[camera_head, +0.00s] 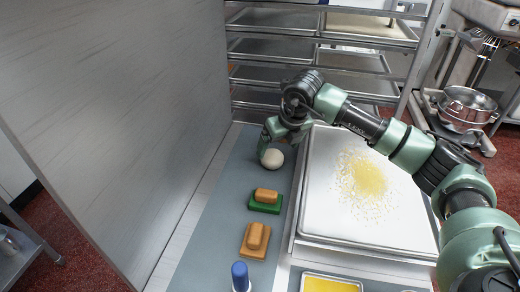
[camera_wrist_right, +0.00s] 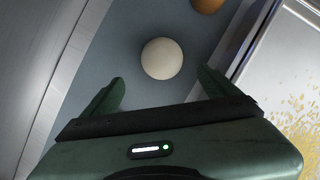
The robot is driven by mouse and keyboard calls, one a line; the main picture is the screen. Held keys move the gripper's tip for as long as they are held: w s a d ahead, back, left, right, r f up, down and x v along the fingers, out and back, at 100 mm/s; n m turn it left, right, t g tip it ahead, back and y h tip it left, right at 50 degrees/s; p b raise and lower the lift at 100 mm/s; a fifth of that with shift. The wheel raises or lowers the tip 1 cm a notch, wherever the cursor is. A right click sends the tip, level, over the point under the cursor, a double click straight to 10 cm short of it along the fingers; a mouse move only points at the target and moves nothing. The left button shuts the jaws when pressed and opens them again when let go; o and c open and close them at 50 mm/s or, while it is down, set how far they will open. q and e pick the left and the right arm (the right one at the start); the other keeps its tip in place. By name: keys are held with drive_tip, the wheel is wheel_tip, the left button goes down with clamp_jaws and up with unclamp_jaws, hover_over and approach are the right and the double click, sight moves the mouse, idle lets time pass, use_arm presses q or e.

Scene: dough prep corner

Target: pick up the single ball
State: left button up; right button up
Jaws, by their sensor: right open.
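The single ball (camera_head: 272,159) is a pale, off-white round ball on the grey mat (camera_head: 226,190), near its far end. My right gripper (camera_head: 268,146) is above it and partly covers its upper left side in the head view. In the right wrist view the ball (camera_wrist_right: 162,58) appears whole, centred just ahead of the two green fingertips. The right gripper (camera_wrist_right: 160,78) is spread open, with nothing between the fingers. My left gripper is not in view.
A large tray (camera_head: 310,215) with yellow crumbs lies right. A grey panel (camera_head: 130,110) stands left, a rack (camera_head: 300,50) behind.

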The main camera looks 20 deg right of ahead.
sight(271, 160)
drive_tip(key=shift+w+d+f, duration=0.1)
drive_tip(key=shift+w+f, duration=0.1)
drive_tip(key=shift+w, duration=0.25)
drive_tip(key=shift+w+f, duration=0.25)
drive_tip(key=shift+f, duration=0.05)
drive_tip(key=shift+f+p, duration=0.8)
drive_tip(key=shift+f, duration=0.15)
drive_tip(key=x, duration=0.2)
drive_tip(key=p+x, duration=0.1)
drive_tip(key=x, duration=0.1)
drive_tip(key=shift+w+d, duration=0.15)
drive_tip(key=shift+w, duration=0.15)
drive_tip(key=shift+w+f, duration=0.1)
drive_tip(key=shift+f, duration=0.15)
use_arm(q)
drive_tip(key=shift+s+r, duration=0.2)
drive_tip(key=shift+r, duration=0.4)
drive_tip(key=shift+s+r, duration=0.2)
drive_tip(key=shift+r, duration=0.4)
use_arm(e)
drive_tip(key=c, duration=1.6)
drive_tip(key=shift+r, duration=0.1)
